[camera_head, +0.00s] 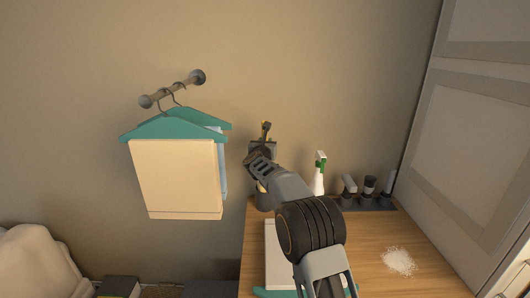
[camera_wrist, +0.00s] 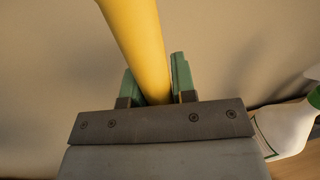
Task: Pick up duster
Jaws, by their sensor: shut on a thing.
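The duster shows as a thick yellow handle (camera_wrist: 138,40) in the wrist view. It runs up between the green-padded fingers of my gripper (camera_wrist: 156,78), which are shut on it. The handle leaves the top of that view, so the duster's head is not seen there. In the head view my gripper (camera_head: 263,146) is in front of the wall, above the far left part of the wooden counter. My arm and gripper hide the rest.
A white and green spray bottle (camera_head: 318,178) stands right of my gripper, with several small dark-and-white items (camera_head: 368,188) beyond it. White powder (camera_head: 399,261) lies on the wooden counter (camera_head: 365,235). Teal hangers with cream cloth (camera_head: 178,178) hang left. A tall cabinet (camera_head: 465,140) bounds the right.

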